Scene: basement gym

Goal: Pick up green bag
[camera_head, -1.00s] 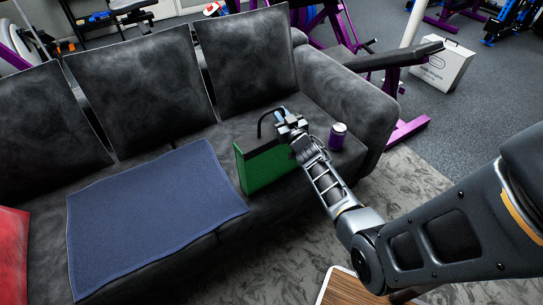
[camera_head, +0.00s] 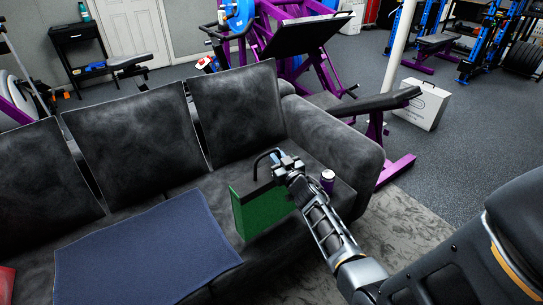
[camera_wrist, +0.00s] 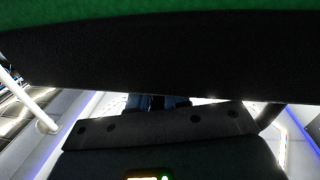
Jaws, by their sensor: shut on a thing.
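The green bag (camera_head: 262,212) has a dark top edge and a black handle, and it is upright at the front of the dark sofa seat. My gripper (camera_head: 284,164) is at the bag's top right, by the handle, and is shut on the bag. In the wrist view the bag's green side (camera_wrist: 160,22) and black edge fill the upper part. The fingertips and the exact grip point are hard to make out. I cannot tell whether the bag's bottom still touches the seat.
A blue cloth (camera_head: 145,250) lies on the seat to the left. Purple gym machines and a white bag (camera_head: 421,104) stand behind the sofa's right arm.

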